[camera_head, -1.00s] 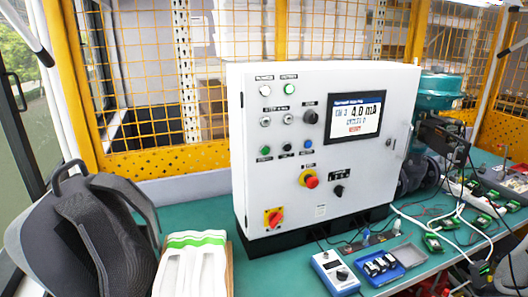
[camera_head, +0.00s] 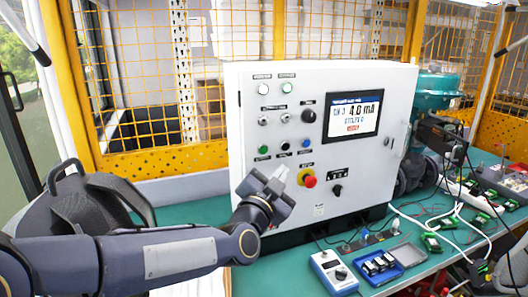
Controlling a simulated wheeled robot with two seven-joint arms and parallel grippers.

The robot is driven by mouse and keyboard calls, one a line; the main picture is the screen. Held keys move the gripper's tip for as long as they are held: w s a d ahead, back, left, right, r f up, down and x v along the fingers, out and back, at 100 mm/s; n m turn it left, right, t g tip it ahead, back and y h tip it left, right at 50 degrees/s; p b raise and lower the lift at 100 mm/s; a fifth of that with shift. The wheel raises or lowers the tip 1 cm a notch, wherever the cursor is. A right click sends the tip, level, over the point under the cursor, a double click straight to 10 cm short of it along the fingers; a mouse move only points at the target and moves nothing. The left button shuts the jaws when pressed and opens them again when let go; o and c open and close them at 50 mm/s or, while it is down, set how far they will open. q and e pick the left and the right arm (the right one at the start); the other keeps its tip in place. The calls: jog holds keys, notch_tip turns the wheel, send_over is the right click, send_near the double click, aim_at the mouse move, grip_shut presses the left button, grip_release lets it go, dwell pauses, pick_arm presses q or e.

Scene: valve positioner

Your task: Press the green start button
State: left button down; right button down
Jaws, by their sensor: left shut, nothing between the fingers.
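The green start button (camera_head: 263,150) is a small round button at the left of the lower button row on the white control panel (camera_head: 235,120). A black button (camera_head: 285,147) and a blue button (camera_head: 305,144) are to its right. My left gripper (camera_head: 281,173) is shut and empty in front of the panel, below and slightly right of the green button. I cannot tell whether its tips touch the panel. It hides most of the red rotary switch at the panel's lower left. My right gripper is not in view.
A red emergency-stop knob (camera_head: 308,179) sticks out just right of my left gripper. A dark backpack (camera_head: 75,215) stands at the left. A handheld meter (camera_head: 333,271) and a blue tray (camera_head: 380,264) lie in front of the panel on the green bench.

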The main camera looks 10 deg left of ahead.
aim_at(263, 150)
pick_arm(q)
jog(key=shift+r, duration=0.1)
jog(key=shift+w, duration=0.15)
jog(key=w+a+b, duration=0.2)
jog(key=w+a, duration=0.3)
jog(key=w, duration=0.2)
dwell(0.5)
jog(key=shift+w+b, duration=0.15)
jog(key=shift+b, duration=0.2)
dwell(1.5)
jog(key=shift+w+a, duration=0.2)
jog(key=shift+w, duration=0.05)
